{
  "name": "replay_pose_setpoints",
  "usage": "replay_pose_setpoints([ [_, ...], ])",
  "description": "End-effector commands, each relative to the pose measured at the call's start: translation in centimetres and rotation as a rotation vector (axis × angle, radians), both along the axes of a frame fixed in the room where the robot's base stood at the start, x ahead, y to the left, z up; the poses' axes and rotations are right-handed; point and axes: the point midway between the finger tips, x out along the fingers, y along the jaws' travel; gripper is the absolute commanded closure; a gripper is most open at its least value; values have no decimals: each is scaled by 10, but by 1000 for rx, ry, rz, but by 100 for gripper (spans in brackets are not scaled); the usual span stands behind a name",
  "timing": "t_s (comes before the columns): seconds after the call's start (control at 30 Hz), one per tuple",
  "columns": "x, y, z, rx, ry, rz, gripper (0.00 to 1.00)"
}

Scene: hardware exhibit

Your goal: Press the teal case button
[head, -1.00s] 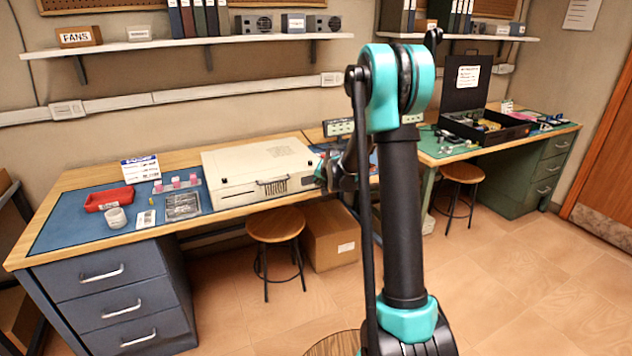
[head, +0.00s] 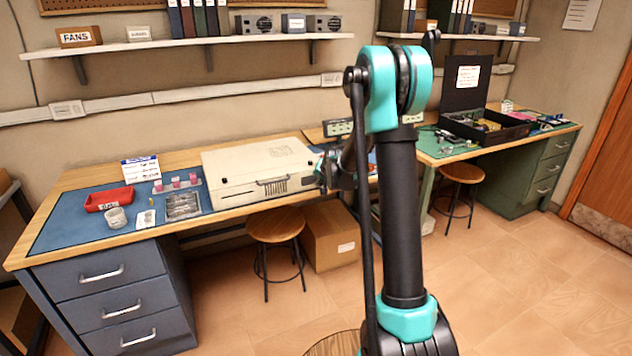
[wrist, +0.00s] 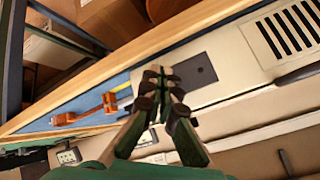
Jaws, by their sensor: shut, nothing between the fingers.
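The beige computer case (head: 262,172) lies flat on the left workbench, its front with a handle and vent slots facing the room. In the wrist view the case (wrist: 232,50) shows a dark plate (wrist: 201,70) and a slotted vent. My gripper (wrist: 160,75) is shut and empty, its fingertips in front of the case beside the dark plate. Whether they touch the case I cannot tell. I cannot make out a teal button in either view; the fingers cover part of the case. In the head view my arm end is by the case's right end, partly hidden by my arm.
A red tray (head: 108,200), a white cup (head: 116,217) and a metal tray (head: 183,205) lie on the blue mat left of the case. A stool (head: 275,226) stands below the bench. An orange object (wrist: 84,113) lies near the fingers in the wrist view.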

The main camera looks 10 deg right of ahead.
Motion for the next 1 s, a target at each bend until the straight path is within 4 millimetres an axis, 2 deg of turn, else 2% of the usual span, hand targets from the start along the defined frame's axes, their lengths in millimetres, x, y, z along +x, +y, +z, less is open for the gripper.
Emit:
replay_pose_setpoints([
  [0.57,2,0,0,0,-1,0,100],
  [1.0,-14,-5,0,1,0,-1,100],
])
